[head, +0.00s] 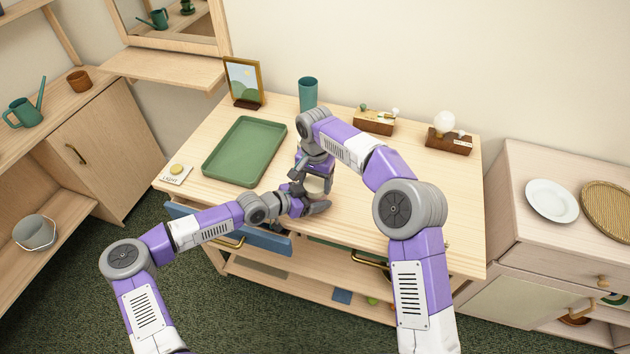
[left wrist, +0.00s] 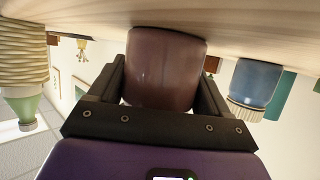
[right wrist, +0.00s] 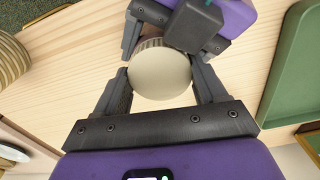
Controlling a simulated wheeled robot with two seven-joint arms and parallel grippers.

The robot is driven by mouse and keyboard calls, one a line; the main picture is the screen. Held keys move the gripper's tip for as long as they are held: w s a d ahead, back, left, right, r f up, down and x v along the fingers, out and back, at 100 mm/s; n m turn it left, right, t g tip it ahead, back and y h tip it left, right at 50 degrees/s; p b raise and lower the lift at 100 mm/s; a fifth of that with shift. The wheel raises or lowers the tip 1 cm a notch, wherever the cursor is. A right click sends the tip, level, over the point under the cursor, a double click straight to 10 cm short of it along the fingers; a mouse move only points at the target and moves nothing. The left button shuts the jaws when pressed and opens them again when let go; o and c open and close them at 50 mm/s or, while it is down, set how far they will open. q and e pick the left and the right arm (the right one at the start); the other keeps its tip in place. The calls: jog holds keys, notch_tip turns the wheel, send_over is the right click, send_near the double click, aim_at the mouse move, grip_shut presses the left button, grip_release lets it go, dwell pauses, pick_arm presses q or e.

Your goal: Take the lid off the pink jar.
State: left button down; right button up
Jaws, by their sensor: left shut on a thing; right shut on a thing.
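The pink jar (left wrist: 166,68), a dull brownish pink, stands between the fingers of my left gripper (head: 318,205), which is shut on its body. Its cream lid (right wrist: 160,72), with a ribbed edge, is between the fingers of my right gripper (head: 314,182), shut on it from above. The two grippers are close together over the front middle of the table. In the head view they and my right arm hide most of the jar. I cannot tell whether the lid is still seated on the jar.
A green tray (head: 207,163) lies left on the table (head: 400,225). A picture frame (head: 243,80), teal cup (head: 308,92) and wooden boxes (head: 374,123) stand at the back. A blue jar (left wrist: 258,82) is near the pink one. A blue-fronted drawer (head: 270,245) stands open below the front edge.

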jog(key=o, duration=1.2)
jog(key=shift+c, duration=0.2)
jog(key=shift+r, duration=2.3)
jog(key=shift+c, duration=0.5)
notch_tip(320, 180, up, 2)
jog(key=shift+a+m, duration=0.1)
jog(key=shift+m, duration=0.9)
jog(key=shift+r+m, duration=0.5)
jog(key=shift+m, duration=0.1)
jog(key=shift+f, duration=3.8)
